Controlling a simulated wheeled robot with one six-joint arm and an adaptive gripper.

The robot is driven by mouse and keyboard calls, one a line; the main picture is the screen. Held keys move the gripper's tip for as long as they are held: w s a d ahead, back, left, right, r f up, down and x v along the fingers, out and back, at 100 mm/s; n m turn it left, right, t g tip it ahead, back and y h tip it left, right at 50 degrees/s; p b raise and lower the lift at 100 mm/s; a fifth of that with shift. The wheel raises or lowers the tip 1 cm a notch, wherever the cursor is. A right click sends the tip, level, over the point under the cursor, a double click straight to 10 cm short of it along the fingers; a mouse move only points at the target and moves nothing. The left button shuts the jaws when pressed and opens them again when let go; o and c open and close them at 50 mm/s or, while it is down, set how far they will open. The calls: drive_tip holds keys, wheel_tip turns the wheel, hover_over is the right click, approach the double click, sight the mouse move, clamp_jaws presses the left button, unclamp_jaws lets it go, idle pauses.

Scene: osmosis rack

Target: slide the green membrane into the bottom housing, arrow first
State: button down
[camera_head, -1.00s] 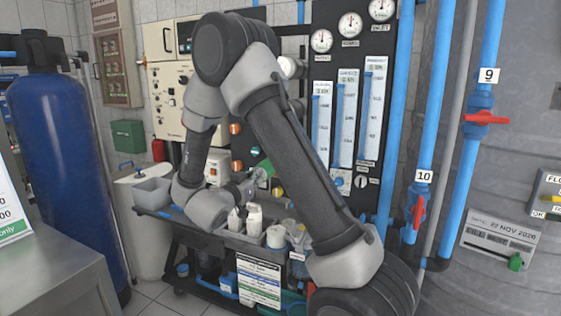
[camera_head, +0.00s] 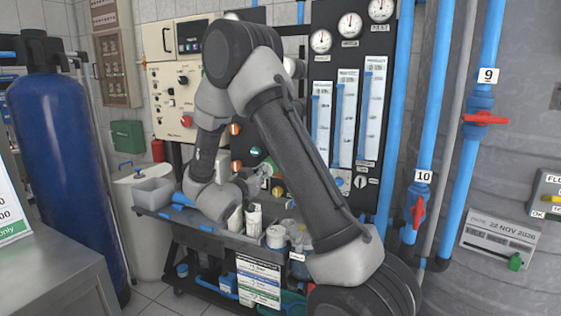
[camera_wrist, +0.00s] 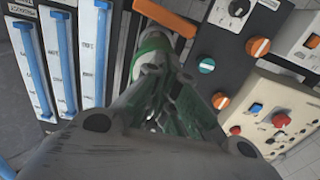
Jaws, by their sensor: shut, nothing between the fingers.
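My gripper (camera_wrist: 165,85) is shut and empty in the wrist view, with its fingers pointing toward the panel. A round green part with a pale end (camera_wrist: 153,42) shows just beyond the fingertips; it looks like the end of the green membrane, but I cannot tell how far it sits in a housing. Whether the fingertips touch it is unclear. In the head view my gripper (camera_head: 256,186) is small and partly hidden by my wrist, in front of the panel above the cart. The bottom housing and the arrow cannot be made out.
Blue pipes (camera_head: 400,130) rise at the right. A blue tank (camera_head: 65,165) and a metal bench (camera_head: 50,275) stand at the left.

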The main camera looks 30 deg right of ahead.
drive_tip(key=shift+x, duration=6.4)
drive_tip(key=shift+v, duration=4.1)
